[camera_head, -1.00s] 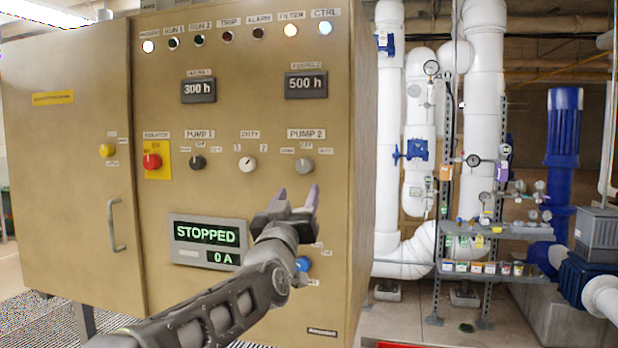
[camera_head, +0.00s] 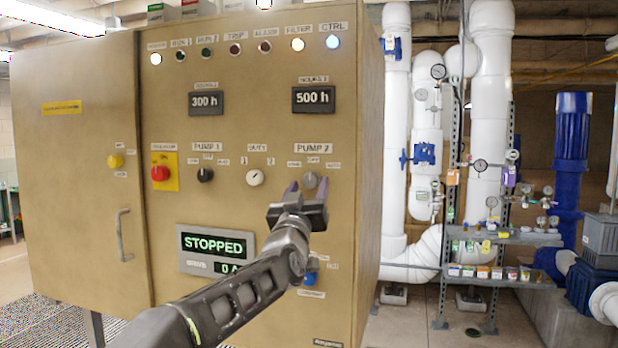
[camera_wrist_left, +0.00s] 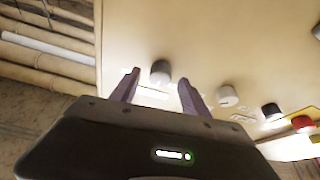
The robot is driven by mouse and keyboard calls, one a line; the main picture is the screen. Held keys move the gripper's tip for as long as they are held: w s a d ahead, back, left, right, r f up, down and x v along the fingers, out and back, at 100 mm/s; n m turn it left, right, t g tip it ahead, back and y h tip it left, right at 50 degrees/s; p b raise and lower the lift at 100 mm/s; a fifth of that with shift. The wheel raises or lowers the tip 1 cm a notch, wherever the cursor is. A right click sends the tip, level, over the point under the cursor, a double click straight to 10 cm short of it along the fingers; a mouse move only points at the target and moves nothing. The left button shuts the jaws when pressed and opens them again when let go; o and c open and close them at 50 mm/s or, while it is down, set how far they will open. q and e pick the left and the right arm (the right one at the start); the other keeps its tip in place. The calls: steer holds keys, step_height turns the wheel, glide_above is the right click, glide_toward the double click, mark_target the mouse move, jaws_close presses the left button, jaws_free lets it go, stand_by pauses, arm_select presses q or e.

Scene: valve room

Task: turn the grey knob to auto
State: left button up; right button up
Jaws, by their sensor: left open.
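The grey knob (camera_head: 310,180) sits under the PUMP 2 label on the tan control cabinet (camera_head: 345,250), with small position labels above it, too blurred to read surely. My left gripper (camera_head: 307,187) is open, its two purple fingertips at the left and right of the knob in the head view. In the left wrist view the knob (camera_wrist_left: 160,72) shows between the spread fingers (camera_wrist_left: 160,82), with gaps at both sides. I cannot tell how far the tips are from the panel. My right gripper is not in view.
Left of the knob are a white duty knob (camera_head: 255,178), a black PUMP 1 knob (camera_head: 205,175) and a red isolator knob (camera_head: 160,173). A display (camera_head: 215,247) reads STOPPED. White pipes (camera_head: 397,150) stand to the right.

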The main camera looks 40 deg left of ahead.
arm_select(q)
steer(key=shift+w+a+r, duration=0.2)
steer(key=shift+w+a, duration=0.05)
steer(key=shift+w, duration=0.3)
jaws_close()
